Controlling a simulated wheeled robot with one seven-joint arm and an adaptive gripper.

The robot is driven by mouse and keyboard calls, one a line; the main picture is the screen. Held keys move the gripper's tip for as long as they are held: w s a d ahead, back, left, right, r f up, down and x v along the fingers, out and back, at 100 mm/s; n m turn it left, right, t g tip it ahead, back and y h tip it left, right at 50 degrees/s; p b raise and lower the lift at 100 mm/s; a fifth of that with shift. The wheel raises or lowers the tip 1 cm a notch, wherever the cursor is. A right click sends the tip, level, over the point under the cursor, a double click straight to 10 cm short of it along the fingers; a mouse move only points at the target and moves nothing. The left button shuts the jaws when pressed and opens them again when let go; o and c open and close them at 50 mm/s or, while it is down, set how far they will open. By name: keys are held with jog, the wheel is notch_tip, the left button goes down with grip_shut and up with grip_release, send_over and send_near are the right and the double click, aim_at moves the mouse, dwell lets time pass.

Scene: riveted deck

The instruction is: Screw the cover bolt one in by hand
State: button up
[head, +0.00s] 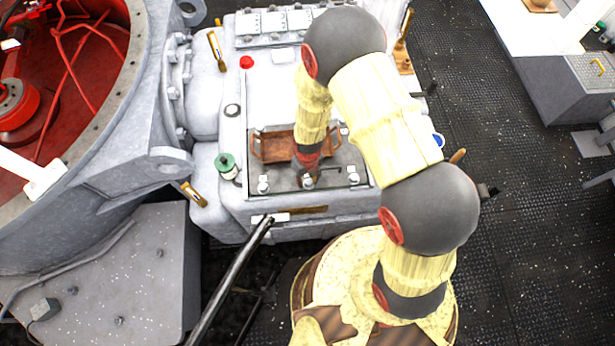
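A grey rectangular cover plate (333,178) lies on the top of a large pale grey machine housing (245,205). Silver bolts stand along its front edge: a left one (263,186), a middle one (308,183) and a right one (353,178). I cannot tell which is cover bolt one. My gripper (307,176) points down over the front middle of the plate, right at the middle bolt. It is dark and small here, and its fingers are partly hidden, so I cannot tell whether it grips that bolt.
A rust-brown handled piece (270,146) lies on the plate behind my gripper. A green-capped fitting (226,164) and a red knob (246,62) stand on the housing to the left. A dark rod (232,280) rises in front. Dark studded floor (500,130) is clear at right.

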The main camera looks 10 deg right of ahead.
aim_at(307, 181)
jog(key=shift+o, duration=1.1)
jog(key=shift+s+a, duration=0.15)
jog(key=shift+s, duration=0.05)
jog(key=shift+o, duration=0.4)
jog(key=shift+w, duration=0.1)
jog(key=shift+w+r, duration=0.1)
jog(key=shift+r, duration=0.1)
notch_tip(307, 181, up, 12)
jog(key=shift+d+f, duration=0.2)
